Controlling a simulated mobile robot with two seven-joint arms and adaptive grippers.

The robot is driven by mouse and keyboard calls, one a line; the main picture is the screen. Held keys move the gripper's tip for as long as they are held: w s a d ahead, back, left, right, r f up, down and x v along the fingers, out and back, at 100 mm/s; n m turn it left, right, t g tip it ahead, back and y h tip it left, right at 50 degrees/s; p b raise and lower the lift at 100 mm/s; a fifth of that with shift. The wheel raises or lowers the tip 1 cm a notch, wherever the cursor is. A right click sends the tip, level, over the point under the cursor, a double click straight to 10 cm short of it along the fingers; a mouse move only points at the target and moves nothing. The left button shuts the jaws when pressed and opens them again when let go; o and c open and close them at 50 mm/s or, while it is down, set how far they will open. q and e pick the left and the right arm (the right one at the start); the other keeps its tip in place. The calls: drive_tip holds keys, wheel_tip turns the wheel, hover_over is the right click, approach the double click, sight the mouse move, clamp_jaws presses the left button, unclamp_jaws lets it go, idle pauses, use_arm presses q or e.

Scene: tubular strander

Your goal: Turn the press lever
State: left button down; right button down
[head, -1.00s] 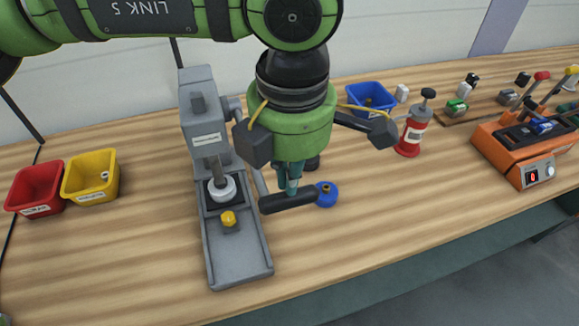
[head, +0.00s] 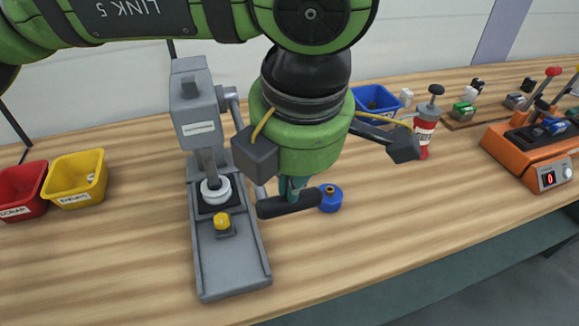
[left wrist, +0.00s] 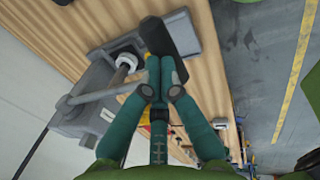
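The grey press (head: 196,112) stands on the bench, with a white-tipped ram above a dark bed and a yellow part (head: 222,221) on its base. Its lever, a grey rod on the right side, ends in a black handle (head: 272,207) lying low and sideways. My left gripper (head: 290,190) points down with its teal fingertips at the handle. In the left wrist view the fingers (left wrist: 161,68) are close together around the dark handle (left wrist: 155,36). Fingertip contact is partly hidden. My right gripper is not in view.
A blue round part (head: 331,201) sits right beside the handle's end. An orange device (head: 535,150) stands far right. Bench front is clear.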

use_arm(q)
drive_tip(key=shift+s+f, duration=0.15)
drive_tip(key=shift+f, duration=0.2)
